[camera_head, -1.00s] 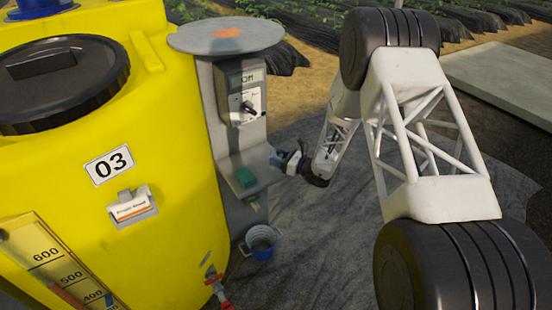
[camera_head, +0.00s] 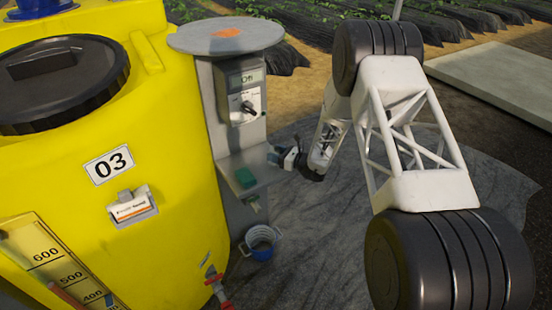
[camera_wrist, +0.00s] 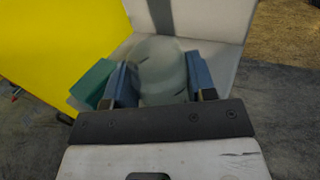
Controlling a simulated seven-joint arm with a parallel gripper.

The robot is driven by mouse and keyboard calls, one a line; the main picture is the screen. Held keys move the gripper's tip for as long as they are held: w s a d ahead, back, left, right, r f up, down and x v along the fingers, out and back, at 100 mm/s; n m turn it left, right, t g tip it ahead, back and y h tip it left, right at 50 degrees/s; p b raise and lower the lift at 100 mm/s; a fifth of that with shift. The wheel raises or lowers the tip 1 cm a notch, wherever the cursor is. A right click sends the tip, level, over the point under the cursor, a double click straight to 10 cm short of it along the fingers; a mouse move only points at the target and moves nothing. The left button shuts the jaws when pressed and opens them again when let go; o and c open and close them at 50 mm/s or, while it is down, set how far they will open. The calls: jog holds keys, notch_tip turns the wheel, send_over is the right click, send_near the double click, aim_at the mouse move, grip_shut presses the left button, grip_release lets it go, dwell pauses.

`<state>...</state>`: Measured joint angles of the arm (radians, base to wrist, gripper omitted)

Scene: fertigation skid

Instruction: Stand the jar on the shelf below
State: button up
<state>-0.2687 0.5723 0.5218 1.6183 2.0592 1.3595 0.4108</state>
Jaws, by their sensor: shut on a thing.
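The jar (camera_wrist: 161,72) is a pale, translucent, rounded vessel between the two blue fingers of my gripper (camera_wrist: 158,84) in the wrist view. My gripper is shut on it. In the head view my gripper (camera_head: 284,158) is small, at the right end of the lower grey shelf (camera_head: 262,169) on the post. The jar is too small there to tell apart from the fingers. In the wrist view the pale shelf (camera_wrist: 217,57) lies behind and around the jar. I cannot tell whether the jar's base touches it.
A green block (camera_head: 245,177) sits on the shelf's left part; it shows left of my fingers in the wrist view (camera_wrist: 93,84). A control box (camera_head: 240,95) and round grey top (camera_head: 205,38) are above. A yellow tank (camera_head: 150,235) stands left, a bucket (camera_head: 262,250) below.

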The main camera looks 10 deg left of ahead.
jog(key=shift+f, duration=1.15)
jog(key=o, duration=0.9)
jog(key=shift+f, duration=0.15)
jog(key=v, duration=1.2)
